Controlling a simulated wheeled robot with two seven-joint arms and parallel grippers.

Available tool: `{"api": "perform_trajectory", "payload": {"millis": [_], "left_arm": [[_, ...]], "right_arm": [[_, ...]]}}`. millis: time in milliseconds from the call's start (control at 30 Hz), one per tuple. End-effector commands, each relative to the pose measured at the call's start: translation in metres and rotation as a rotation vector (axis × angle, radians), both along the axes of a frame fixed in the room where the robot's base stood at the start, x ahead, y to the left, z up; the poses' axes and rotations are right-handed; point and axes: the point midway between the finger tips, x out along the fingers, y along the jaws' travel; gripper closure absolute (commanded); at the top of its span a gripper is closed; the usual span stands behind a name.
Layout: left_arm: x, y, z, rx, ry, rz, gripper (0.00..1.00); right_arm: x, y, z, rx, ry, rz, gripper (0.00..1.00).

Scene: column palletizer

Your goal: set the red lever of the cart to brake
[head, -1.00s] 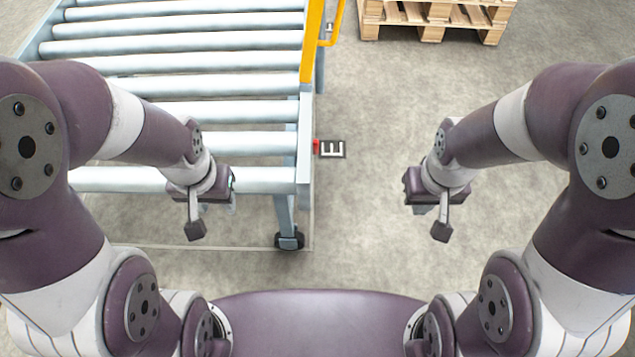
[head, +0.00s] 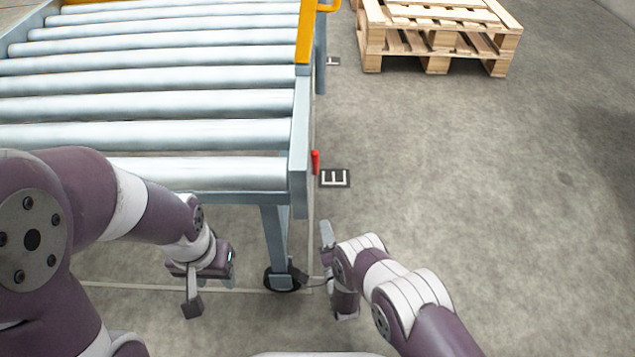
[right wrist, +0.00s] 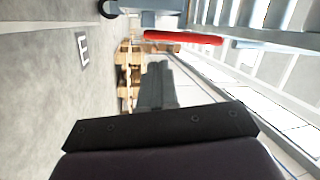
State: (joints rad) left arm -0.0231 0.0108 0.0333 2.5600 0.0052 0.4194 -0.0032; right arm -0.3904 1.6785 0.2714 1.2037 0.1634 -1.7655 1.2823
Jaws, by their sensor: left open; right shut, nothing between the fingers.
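The red lever (head: 315,162) is on the right side of the roller cart (head: 299,150), near its front corner. It looks nearly upright in the head view. In the right wrist view the lever (right wrist: 183,38) is a red bar across the upper middle, beyond the fingertips and apart from them. My right gripper (head: 326,234) is shut and empty, just right of the cart's front leg and nearer to me than the lever. Its closed fingers show in the right wrist view (right wrist: 157,86). My left gripper (head: 194,300) is open and empty, left of that leg. I cannot read the lever's setting.
A floor plate with a white mark (head: 335,178) lies right of the cart. A wooden pallet stack (head: 437,42) stands at the back. A yellow rail (head: 306,32) is on the cart's far right side. A caster (head: 281,279) is under the front leg. The floor at right is clear.

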Motion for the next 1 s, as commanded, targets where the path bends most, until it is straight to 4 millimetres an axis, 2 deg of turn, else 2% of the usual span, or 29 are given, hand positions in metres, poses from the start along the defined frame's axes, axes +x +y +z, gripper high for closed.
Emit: {"api": "perform_trajectory", "payload": {"millis": [33, 100, 167, 467, 567, 667, 1000], "left_arm": [[0.000, 0.000, 0.001, 0.000, 0.000, 0.000, 0.57], [0.000, 0.000, 0.001, 0.000, 0.000, 0.000, 0.57], [0.000, 0.000, 0.001, 0.000, 0.000, 0.000, 0.57], [0.000, 0.000, 0.000, 0.000, 0.000, 0.000, 0.57], [0.000, 0.000, -0.004, 0.000, 0.000, 0.000, 0.57], [0.000, 0.000, -0.013, 0.000, 0.000, 0.000, 0.57], [0.000, 0.000, -0.057, 0.000, 0.000, 0.000, 0.57]], "right_arm": [[-0.002, -0.001, 0.017, 0.087, -0.080, 0.011, 1.00], [-0.006, -0.002, 0.036, 0.184, -0.157, 0.033, 1.00], [-0.008, -0.003, 0.044, 0.228, -0.188, 0.045, 1.00], [-0.007, -0.003, 0.047, 0.243, -0.198, 0.049, 1.00], [-0.002, -0.002, 0.048, 0.242, -0.199, 0.049, 1.00], [0.011, 0.001, 0.052, 0.242, -0.200, 0.049, 1.00], [0.076, 0.015, 0.079, 0.242, -0.201, 0.050, 1.00]]}}
